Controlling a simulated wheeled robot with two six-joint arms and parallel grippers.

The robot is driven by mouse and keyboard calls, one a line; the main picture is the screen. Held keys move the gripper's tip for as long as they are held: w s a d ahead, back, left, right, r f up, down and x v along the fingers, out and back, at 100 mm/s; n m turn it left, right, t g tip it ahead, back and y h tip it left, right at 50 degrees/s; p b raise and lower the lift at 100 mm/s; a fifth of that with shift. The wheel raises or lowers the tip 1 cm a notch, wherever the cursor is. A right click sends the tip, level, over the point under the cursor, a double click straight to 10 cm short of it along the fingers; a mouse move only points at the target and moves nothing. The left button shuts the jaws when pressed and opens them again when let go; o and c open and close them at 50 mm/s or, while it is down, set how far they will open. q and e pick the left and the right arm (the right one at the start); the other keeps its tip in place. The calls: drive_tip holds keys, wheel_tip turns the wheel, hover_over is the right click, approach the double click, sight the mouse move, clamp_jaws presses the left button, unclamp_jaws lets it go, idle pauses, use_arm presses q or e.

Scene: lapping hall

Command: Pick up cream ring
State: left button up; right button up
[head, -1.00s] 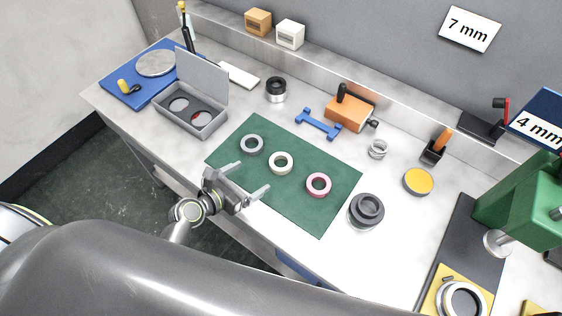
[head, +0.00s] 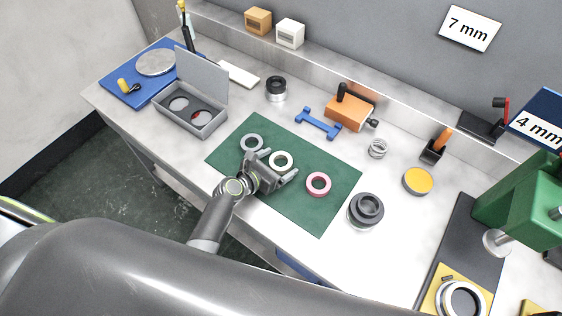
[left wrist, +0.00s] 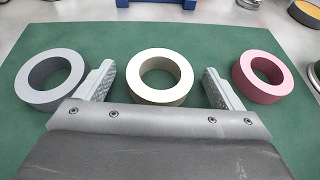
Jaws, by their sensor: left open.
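The cream ring (head: 281,154) lies flat on the green mat (head: 314,219), between a grey ring (head: 251,139) and a pink ring (head: 318,181). My left gripper (head: 279,165) is open and low over the mat, close to the cream ring. In the left wrist view the cream ring (left wrist: 160,80) sits between and just ahead of the two open fingers (left wrist: 160,88). The grey ring (left wrist: 50,80) is left of the left finger and the pink ring (left wrist: 263,78) right of the right finger. The right gripper is not in view.
A dark stepped ring (head: 367,209) stands right of the mat. A blue bracket (head: 318,123) and an orange block (head: 349,112) lie behind it. An open grey case (head: 205,127) stands at left, a green press (head: 520,208) at right.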

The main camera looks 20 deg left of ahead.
use_arm(q)
drive_tip(key=shift+w, duration=0.1)
drive_tip(key=c, duration=1.2)
drive_tip(key=shift+r, duration=0.1)
drive_tip(key=s+a+r+m+g+h, duration=0.1)
drive_tip(key=a+r, duration=0.2)
drive_tip(key=r, duration=0.6)
drive_tip(key=s+a+r+m+h, duration=0.1)
drive_tip(key=s+a+r, duration=0.15)
drive_tip(key=r, duration=0.75)
drive_tip(key=s+r+m+g+h+b, duration=0.2)
drive_tip(key=s+r+m+g+h, duration=0.1)
drive_tip(key=s+r, duration=0.3)
drive_tip(key=shift+s+d+m, duration=0.15)
drive_tip(key=shift+s+m, duration=0.15)
drive_tip(key=shift+s, duration=0.4)
